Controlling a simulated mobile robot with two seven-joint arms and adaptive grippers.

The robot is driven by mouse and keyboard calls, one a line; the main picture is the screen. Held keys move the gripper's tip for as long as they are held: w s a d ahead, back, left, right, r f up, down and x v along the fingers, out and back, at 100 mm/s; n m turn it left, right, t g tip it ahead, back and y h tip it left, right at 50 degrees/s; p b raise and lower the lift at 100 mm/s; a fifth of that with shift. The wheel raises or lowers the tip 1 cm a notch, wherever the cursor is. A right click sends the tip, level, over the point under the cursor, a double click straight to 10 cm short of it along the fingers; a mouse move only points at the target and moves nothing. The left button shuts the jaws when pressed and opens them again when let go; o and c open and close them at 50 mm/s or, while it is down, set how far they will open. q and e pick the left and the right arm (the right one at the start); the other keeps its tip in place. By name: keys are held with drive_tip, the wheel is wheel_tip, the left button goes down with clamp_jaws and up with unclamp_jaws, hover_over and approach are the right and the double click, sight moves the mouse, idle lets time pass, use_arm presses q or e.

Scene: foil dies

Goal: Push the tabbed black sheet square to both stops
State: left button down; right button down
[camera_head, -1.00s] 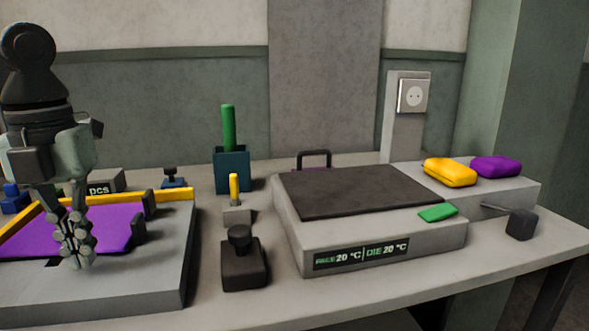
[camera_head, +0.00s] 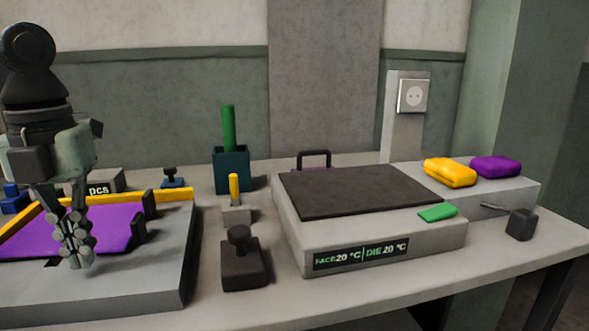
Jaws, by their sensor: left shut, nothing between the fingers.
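A purple sheet (camera_head: 28,236) lies on the grey block (camera_head: 135,276) at the left, inside yellow strips along its back and left sides. A small black tab (camera_head: 53,262) shows at the sheet's front edge; I cannot tell whether it belongs to a black sheet underneath. No whole loose black sheet shows. My left gripper (camera_head: 79,262) points down, shut and empty, over the front part of the purple sheet, beside the tab. Whether its fingertips touch anything is unclear. My right gripper is out of view.
A black stamp-like tool (camera_head: 243,268), a yellow-handled tool (camera_head: 234,186) and a teal holder (camera_head: 231,172) with a green rod stand right of the block. A dark-topped heater (camera_head: 360,190) fills the middle right. Yellow (camera_head: 450,172) and purple (camera_head: 496,166) pads lie beyond it.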

sight(97, 258)
use_arm(q)
drive_tip(key=shift+f+b, duration=0.7)
drive_tip(key=shift+f, duration=0.05)
idle(0.7)
drive_tip(key=shift+w+r, duration=0.1)
drive_tip(key=shift+w+a, duration=0.2)
drive_tip(key=shift+w, duration=0.6)
drive_tip(key=shift+w+a, duration=0.2)
drive_tip(key=shift+w, duration=0.6)
